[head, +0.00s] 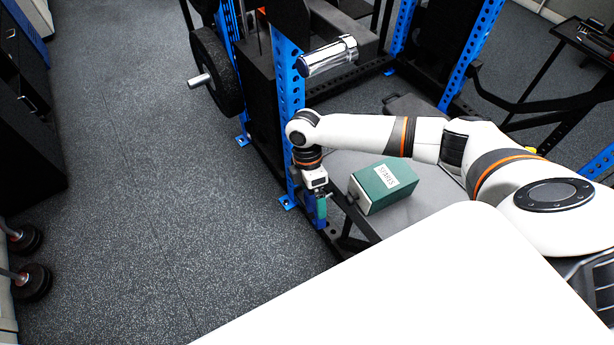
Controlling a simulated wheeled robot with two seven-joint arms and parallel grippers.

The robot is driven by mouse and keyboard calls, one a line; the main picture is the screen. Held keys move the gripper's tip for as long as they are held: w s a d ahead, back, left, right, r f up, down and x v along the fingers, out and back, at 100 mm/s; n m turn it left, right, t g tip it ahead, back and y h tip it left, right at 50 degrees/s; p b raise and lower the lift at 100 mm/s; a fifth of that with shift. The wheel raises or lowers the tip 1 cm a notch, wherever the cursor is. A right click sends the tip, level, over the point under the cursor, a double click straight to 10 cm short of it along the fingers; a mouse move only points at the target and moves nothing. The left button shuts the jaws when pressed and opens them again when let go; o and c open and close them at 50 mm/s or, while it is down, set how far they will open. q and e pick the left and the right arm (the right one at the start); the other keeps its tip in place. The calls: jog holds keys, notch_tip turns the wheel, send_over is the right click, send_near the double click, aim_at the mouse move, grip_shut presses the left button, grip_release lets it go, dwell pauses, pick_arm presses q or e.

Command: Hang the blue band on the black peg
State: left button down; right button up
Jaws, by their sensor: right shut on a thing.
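My right gripper (318,193) points down beside a blue rack upright (291,90), near its foot. It is shut on a narrow blue-green strip, which I take to be the blue band (321,208). The strip hangs below the jaws, small and partly lost against the blue upright behind it. I cannot tell whether it touches the rack. A small dark stub (351,198) shows just right of the gripper, at the left end of the green box; I cannot tell whether it is the black peg. My left gripper is not in view.
A green and white labelled box (384,186) lies on a grey surface (420,212) right of the gripper. A chrome bar end (328,57) juts out above my forearm. A black weight plate (216,72) hangs on the rack's left. Open floor (150,190) lies left.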

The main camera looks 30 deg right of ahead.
jog(key=d, duration=0.3)
jog(key=shift+d+f, duration=0.15)
jog(key=shift+f, duration=0.2)
